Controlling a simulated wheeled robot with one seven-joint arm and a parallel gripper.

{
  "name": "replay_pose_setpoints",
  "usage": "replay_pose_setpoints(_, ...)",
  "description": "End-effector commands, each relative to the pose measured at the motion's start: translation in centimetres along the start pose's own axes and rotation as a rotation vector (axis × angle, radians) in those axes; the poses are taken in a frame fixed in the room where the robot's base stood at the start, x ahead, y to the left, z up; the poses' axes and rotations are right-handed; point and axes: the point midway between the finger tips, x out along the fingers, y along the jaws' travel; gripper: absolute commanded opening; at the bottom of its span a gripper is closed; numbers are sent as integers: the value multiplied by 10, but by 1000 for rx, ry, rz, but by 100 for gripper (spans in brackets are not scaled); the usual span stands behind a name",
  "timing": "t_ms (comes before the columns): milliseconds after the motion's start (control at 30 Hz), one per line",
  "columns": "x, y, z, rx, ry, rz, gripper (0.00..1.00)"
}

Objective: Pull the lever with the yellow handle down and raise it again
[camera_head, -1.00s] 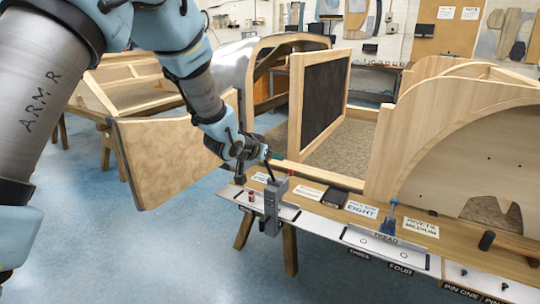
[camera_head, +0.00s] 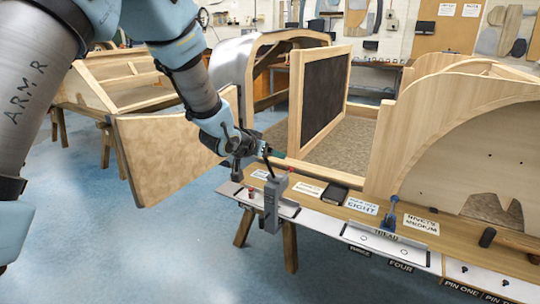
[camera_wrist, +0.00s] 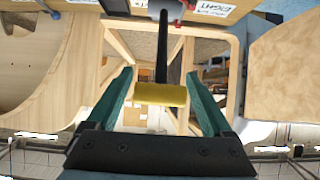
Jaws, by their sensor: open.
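The lever's grey housing (camera_head: 271,204) stands at the front edge of the wooden bench ledge. Its dark rod (camera_wrist: 162,48) runs to a yellow handle (camera_wrist: 160,94), which lies crosswise between my gripper's teal fingers in the wrist view. My gripper (camera_wrist: 160,74) is open, with a finger on either side of the handle and gaps at both ends. In the head view my gripper (camera_head: 277,153) is just above the housing, and the yellow handle cannot be made out there.
A blue clamp-like piece (camera_head: 390,214), a black box (camera_head: 335,193) and label cards (camera_head: 362,206) are on the ledge to the right. A wooden door panel (camera_head: 165,150) stands to the left. Blue floor (camera_head: 150,250) is open in front.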

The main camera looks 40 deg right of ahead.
Motion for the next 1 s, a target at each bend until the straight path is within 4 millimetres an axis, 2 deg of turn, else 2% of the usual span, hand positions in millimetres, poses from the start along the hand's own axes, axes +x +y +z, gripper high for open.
replay_pose_setpoints(300,-57,0,2,-1,1,-1,85)
replay_pose_setpoints(500,-84,0,1,1,0,0,85)
replay_pose_setpoints(700,-94,0,2,1,-3,1,85)
replay_pose_setpoints(933,-95,1,2,1,-3,1,85)
replay_pose_setpoints(1000,-95,1,2,5,-3,1,78)
